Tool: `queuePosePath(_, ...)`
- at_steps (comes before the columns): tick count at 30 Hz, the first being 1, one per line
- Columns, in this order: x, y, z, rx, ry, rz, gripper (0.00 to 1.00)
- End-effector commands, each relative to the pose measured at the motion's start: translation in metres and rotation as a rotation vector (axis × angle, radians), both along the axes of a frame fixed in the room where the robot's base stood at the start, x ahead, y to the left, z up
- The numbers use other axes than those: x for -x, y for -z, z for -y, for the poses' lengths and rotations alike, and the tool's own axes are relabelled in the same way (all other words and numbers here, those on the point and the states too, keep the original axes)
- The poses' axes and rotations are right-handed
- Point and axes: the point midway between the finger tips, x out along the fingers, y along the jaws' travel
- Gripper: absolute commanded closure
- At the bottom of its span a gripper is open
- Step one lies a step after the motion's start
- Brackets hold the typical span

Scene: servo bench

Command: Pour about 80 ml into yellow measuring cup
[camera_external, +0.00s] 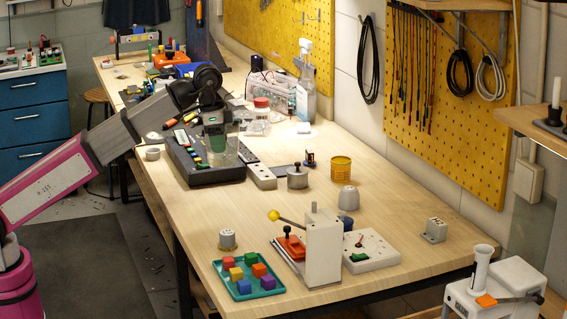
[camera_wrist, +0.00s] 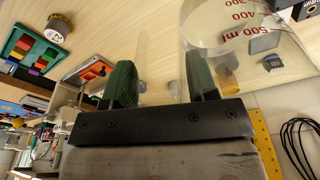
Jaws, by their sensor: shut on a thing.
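My gripper (camera_external: 214,122) is above the dark organiser tray at the left-centre of the bench. In the wrist view its two green finger pads (camera_wrist: 162,80) are shut on a clear measuring jug (camera_wrist: 240,28) with red marks up to 500 ml. The jug also shows below the gripper in the outside view (camera_external: 223,153). I cannot tell how much liquid is in it. A yellow cup (camera_external: 341,169), which looks like the yellow measuring cup, stands upright on the bench to the right, apart from the gripper. A yellow thing shows through the jug in the wrist view (camera_wrist: 228,84).
The dark organiser tray (camera_external: 208,179) is below the jug. A metal pot (camera_external: 297,179) and a grey rounded object (camera_external: 348,198) stand near the yellow cup. A spray bottle (camera_external: 306,85) stands behind. A lever press (camera_external: 322,246) and a teal block tray (camera_external: 243,293) are at the front.

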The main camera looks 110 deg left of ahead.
Motion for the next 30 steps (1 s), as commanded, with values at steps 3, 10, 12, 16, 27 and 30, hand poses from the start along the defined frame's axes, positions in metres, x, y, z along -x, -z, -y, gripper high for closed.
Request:
queuePosePath(3, -0.020, -0.005, -0.011, 0.001, -0.017, 0.000, 0.88)
queuePosePath(10, -0.084, -0.008, -0.038, 0.004, -0.084, 0.002, 0.88)
queuePosePath(12, -0.105, -0.008, -0.046, 0.006, -0.106, 0.001, 0.88)
queuePosePath(16, -0.145, -0.006, -0.059, 0.008, -0.148, 0.003, 0.88)
queuePosePath(27, -0.260, 0.008, -0.091, 0.012, -0.261, 0.010, 0.88)
queuePosePath(30, -0.290, 0.013, -0.098, 0.013, -0.291, 0.012, 0.88)
